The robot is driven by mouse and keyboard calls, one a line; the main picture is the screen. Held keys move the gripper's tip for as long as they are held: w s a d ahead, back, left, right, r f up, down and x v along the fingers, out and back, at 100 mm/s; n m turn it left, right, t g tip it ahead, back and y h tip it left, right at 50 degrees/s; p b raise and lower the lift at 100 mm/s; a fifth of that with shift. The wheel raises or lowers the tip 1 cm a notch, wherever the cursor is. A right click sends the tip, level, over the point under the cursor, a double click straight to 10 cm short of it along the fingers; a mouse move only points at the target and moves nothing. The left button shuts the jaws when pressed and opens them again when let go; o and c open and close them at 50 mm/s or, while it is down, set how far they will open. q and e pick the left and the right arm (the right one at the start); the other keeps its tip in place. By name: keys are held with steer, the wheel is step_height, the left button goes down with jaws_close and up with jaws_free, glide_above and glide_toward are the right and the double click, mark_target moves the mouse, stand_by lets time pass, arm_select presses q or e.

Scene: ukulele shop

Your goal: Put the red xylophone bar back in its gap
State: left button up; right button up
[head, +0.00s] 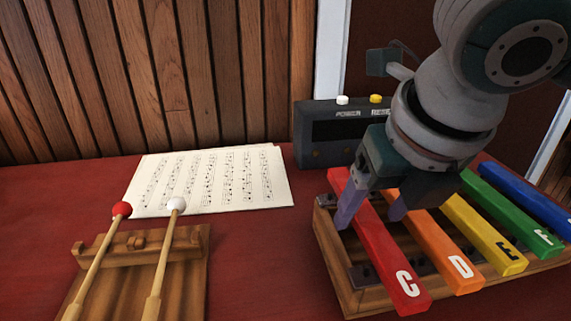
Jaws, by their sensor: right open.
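The red bar (388,262), marked C, lies lengthwise at the left end of the wooden xylophone frame (333,262), left of the orange D bar (442,250). Its near end sticks out over the frame's front. My right gripper (373,214) comes down from above with its fingers open, one on each side of the red bar's far half. I cannot tell whether the fingers touch it or whether the bar sits fully down on its supports. My left gripper is not in view.
Yellow (483,233), green (510,215) and blue (527,198) bars continue to the right. A black box with buttons (325,132) stands behind the frame. Sheet music (210,182) and a wooden mallet rest (190,262) with two mallets lie left. Red tabletop between is clear.

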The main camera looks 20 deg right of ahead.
steer(key=d+p+v, duration=0.1)
steer(key=p+v, duration=0.3)
steer(key=v, duration=0.6)
steer(key=s+a+r+m+y+p, duration=0.35)
steer(key=a+r+m+p, duration=0.25)
steer(key=a+m+p, duration=0.5)
steer(key=s+d+r+m+h+p, duration=0.25)
steer(key=s+d+m+p, duration=0.6)
steer(key=m, duration=1.25)
step_height(320, 180, up, 37)
steer(key=p, duration=3.6)
steer(key=shift+s+a+f+n+g, duration=0.25)
steer(key=shift+a+n+g, duration=0.05)
steer(key=shift+a, duration=0.1)
